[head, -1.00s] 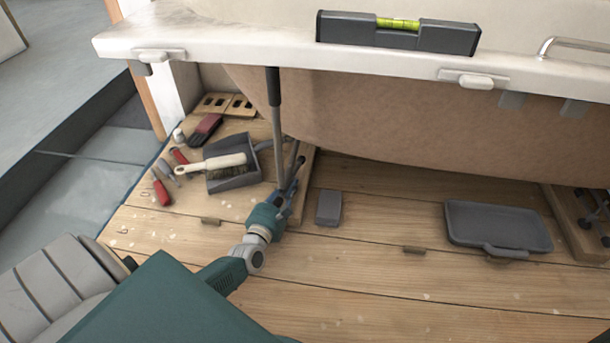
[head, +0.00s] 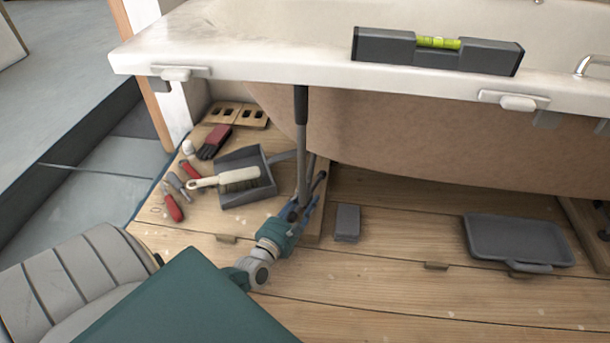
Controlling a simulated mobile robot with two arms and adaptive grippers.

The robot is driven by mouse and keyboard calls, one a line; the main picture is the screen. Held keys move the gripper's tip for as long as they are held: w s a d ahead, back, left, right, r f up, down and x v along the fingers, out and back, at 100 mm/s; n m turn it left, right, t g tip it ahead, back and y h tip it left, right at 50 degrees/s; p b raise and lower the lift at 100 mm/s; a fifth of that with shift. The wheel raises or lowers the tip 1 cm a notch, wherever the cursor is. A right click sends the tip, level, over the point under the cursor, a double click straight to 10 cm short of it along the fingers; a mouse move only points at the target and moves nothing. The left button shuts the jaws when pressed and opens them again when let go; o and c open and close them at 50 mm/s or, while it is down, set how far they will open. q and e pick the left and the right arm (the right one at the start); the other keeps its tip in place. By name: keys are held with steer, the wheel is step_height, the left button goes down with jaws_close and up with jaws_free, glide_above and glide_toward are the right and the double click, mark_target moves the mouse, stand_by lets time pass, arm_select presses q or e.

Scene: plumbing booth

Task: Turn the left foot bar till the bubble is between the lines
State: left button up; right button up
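The left foot bar (head: 302,150) is a thin grey rod with a dark upper sleeve. It stands nearly upright under the left part of the white tub rim (head: 250,60). My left gripper (head: 307,205) is low at the bar's bottom end, with its fingers beside or around it. Whether they are closed on the bar is too small to tell. The dark spirit level (head: 485,56) lies on the rim with a yellow-green vial (head: 438,43). The bubble's place against the lines is not clear. My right gripper is not in view.
A small grey block (head: 347,222) and a grey tray (head: 518,240) lie on the boards to the right. The front boards are mostly clear.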

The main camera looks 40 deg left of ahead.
mark_target(289, 221)
arm_select(q)
steer(key=s, duration=0.4)
steer(key=s+d, duration=0.1)
steer(key=s, duration=0.3)
steer(key=s+d, duration=0.1)
steer(key=s, duration=0.3)
steer(key=shift+w, duration=0.1)
steer(key=shift+d, duration=0.1)
